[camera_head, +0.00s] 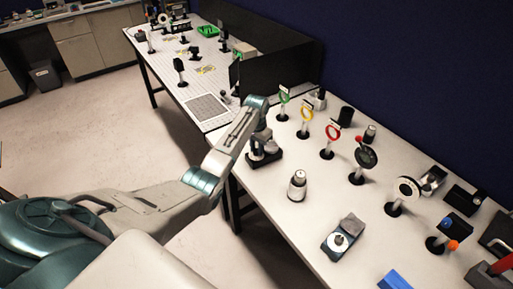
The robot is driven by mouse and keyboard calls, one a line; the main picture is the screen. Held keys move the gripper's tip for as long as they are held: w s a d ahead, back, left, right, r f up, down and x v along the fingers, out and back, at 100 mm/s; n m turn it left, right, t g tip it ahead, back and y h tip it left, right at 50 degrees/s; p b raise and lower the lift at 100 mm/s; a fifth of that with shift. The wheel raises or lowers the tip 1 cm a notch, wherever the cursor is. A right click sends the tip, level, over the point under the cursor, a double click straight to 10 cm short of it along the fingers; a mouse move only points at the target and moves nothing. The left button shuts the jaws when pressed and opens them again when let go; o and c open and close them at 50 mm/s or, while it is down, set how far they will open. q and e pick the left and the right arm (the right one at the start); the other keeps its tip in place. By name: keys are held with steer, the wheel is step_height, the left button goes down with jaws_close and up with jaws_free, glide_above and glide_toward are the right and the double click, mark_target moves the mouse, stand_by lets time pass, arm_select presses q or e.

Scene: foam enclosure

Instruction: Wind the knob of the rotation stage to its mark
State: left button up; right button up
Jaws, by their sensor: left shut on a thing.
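My left arm comes in from the left and reaches over the near white table. Its gripper (261,147) points down at a small dark stage with a black base (270,160), which I take to be the rotation stage. The gripper is shut on the stage's top, apparently on its knob. The fingers and wrist cover most of the knob, and the mark cannot be made out. My right gripper is not in view.
A silver-and-black cylinder (297,187) stands to the right of the stage. A grey block with a round disc (341,242) lies nearer. Posts with green (284,96), yellow (306,114) and red (331,132) rings stand behind. A black panel (280,75) rises at the back.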

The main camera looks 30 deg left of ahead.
arm_select(q)
steer(key=m, duration=0.5)
steer(key=shift+m, duration=1.6)
steer(key=o, duration=1)
steer(key=shift+d, duration=0.1)
